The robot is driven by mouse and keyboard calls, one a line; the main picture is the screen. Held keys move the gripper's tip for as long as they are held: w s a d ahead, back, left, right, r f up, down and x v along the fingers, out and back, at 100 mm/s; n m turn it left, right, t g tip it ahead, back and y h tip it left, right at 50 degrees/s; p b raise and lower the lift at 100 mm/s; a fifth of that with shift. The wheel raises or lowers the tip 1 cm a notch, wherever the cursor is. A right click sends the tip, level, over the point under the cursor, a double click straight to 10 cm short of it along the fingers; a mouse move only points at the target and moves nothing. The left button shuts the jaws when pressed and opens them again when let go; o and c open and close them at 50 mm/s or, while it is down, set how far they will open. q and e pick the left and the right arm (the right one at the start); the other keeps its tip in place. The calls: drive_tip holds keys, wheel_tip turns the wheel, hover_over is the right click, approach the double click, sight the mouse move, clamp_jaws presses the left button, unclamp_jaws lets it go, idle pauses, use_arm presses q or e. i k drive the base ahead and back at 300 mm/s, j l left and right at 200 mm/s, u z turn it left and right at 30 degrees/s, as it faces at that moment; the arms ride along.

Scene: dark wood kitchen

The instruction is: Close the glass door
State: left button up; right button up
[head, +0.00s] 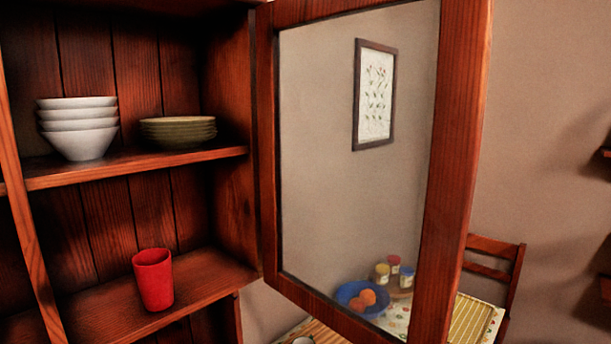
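The glass door (459,150) has a reddish-brown wood frame and a large clear pane. It stands wide open, swung out to the right of the dark wood cabinet (240,205), with its hinged side at the cabinet's right edge. The cabinet's shelves are exposed. Through the pane I see a framed picture (375,94) on the wall and a table behind. Neither of my grippers shows in the head view, and nothing of mine touches the visible part of the door. The door's top and bottom right corners run out of view.
White bowls (80,128) and greenish plates (178,132) are stacked on the upper shelf. A red cup (153,279) stands on the lower shelf. Behind the door are a blue bowl (350,294) with orange fruit, several jars (382,273) and a chair (506,262).

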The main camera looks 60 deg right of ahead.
sight(466, 28)
drive_tip(key=k+l, duration=0.15)
drive_tip(key=k, duration=0.35)
drive_tip(key=k+l, duration=0.15)
drive_tip(key=k, duration=0.3)
drive_tip(key=k+l, duration=0.1)
drive_tip(key=l, duration=0.2)
drive_tip(key=k+l, duration=0.15)
drive_tip(key=l, duration=0.15)
drive_tip(key=k+l, duration=0.1)
drive_tip(key=l, duration=0.25)
drive_tip(key=k+l, duration=0.15)
drive_tip(key=l, duration=0.15)
drive_tip(key=i+l, duration=0.1)
drive_tip(key=l, duration=0.2)
drive_tip(key=i+l, duration=0.15)
drive_tip(key=l, duration=0.15)
drive_tip(key=i+l+z, duration=0.1)
drive_tip(key=l, duration=0.2)
drive_tip(key=k+j+u, duration=0.1)
drive_tip(key=k, duration=0.25)
